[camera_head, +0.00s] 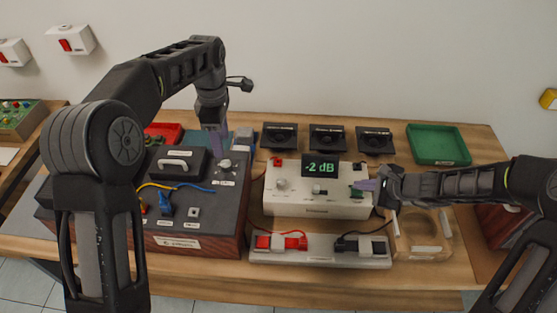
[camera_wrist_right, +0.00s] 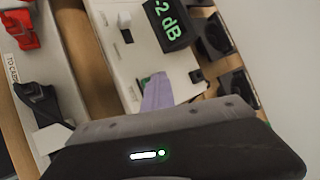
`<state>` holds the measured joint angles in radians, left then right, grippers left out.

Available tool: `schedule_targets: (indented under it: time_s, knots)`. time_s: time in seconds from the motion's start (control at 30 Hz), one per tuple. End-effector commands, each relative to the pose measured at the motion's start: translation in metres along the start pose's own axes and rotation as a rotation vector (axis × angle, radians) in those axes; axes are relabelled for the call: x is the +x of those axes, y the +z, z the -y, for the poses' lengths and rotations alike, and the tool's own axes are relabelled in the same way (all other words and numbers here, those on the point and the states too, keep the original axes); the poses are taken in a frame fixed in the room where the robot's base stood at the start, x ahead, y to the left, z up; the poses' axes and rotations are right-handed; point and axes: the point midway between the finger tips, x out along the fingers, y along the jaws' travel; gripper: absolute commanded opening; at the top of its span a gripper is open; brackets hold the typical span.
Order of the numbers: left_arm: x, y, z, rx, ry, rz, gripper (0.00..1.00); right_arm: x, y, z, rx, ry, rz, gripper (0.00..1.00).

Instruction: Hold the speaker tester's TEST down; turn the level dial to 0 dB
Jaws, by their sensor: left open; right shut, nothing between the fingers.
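The speaker tester (camera_head: 318,205) is a pale box on the bench, with a display (camera_head: 320,167) reading -2 dB in green. My right gripper (camera_head: 365,185) is shut and empty, its purple fingertips at the tester's right end. There they partly cover a small green part, probably TEST; whether it is pressed I cannot tell. The right wrist view shows the fingers (camera_wrist_right: 157,92) over this green part (camera_wrist_right: 143,83) and the display (camera_wrist_right: 168,21). A round dial (camera_head: 225,165) sits on the dark amplifier box (camera_head: 195,225). My left gripper (camera_head: 217,145) is open just above and behind this dial.
A pale knob (camera_head: 281,184) is on the tester's left. Red clips (camera_head: 281,242) and black clips (camera_head: 358,245) lie on a white strip in front. Several black speakers (camera_head: 327,138) stand behind. A green tray (camera_head: 438,144) is at the back right. My left arm arches over the amplifier.

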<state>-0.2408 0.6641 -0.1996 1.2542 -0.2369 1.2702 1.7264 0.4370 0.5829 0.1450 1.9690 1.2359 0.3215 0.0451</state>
Motion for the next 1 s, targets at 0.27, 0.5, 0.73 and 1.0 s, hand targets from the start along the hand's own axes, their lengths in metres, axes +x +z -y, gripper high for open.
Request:
schedule_targets:
  time_s: [0.27, 0.5, 0.73, 1.0]
  knots:
    - [-0.019, 0.004, -0.005, 0.151, 0.024, -0.006, 0.51, 0.0, -0.001, -0.001, 0.001, 0.001, -0.001, 0.0]
    - [-0.035, 0.001, -0.005, 0.553, 0.017, -0.008, 0.51, 0.0, -0.001, -0.001, 0.0, 0.001, -0.001, 0.0]
    - [-0.038, -0.001, -0.001, 0.846, 0.002, 0.0, 0.51, 0.0, -0.001, -0.001, 0.001, 0.001, -0.001, 0.0]
    - [-0.038, -0.001, -0.001, 0.893, 0.0, 0.0, 0.51, 0.0, 0.0, -0.001, 0.001, 0.001, -0.001, 0.0]
